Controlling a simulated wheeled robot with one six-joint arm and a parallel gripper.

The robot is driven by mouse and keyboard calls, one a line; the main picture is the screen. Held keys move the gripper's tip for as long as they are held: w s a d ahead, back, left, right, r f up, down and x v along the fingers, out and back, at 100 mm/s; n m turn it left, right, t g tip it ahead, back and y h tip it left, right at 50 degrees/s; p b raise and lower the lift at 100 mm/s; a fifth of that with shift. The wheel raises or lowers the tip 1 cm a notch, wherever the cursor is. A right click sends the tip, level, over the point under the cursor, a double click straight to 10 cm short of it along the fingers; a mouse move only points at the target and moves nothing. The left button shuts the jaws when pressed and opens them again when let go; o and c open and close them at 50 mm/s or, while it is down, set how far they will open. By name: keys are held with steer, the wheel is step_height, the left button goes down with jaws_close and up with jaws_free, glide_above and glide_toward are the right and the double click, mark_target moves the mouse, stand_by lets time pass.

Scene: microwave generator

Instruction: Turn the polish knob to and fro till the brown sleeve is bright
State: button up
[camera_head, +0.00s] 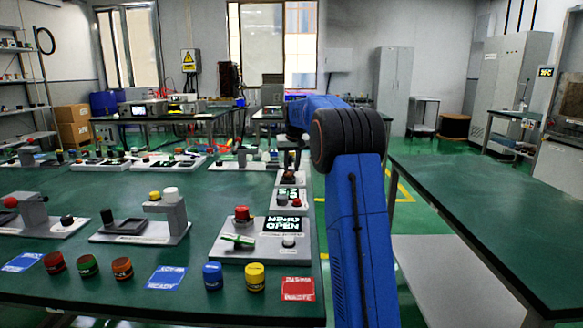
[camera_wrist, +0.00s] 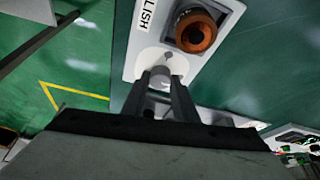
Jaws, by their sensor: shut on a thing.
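The polish knob (camera_wrist: 161,81) is a pale grey piece between my gripper's two dark fingers (camera_wrist: 161,77) in the wrist view. My gripper is shut on it, and the fingers hide its sides. A pale round disc (camera_wrist: 171,63) with a small dark mark shows just beyond the fingertips. The brown sleeve (camera_wrist: 196,32) is an orange-brown ring with a dark centre, seated in a dark holder on the same light plate (camera_wrist: 229,13). It looks dull brown with a little shine. In the head view my arm partly hides this area.
A label ending in "LISH" (camera_wrist: 146,14) lies beside the sleeve. In the head view, the green table (camera_head: 130,298) carries several other stations, coloured jars and cards. A station with a red knob (camera_head: 242,213) stands nearer. A second green table (camera_head: 500,220) is at right, mostly bare.

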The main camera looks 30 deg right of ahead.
steer(key=o, duration=1.1)
steer(key=shift+c, duration=0.2)
steer(key=shift+r, duration=0.1)
steer(key=v, duration=1.7)
steer(key=shift+s, duration=0.15)
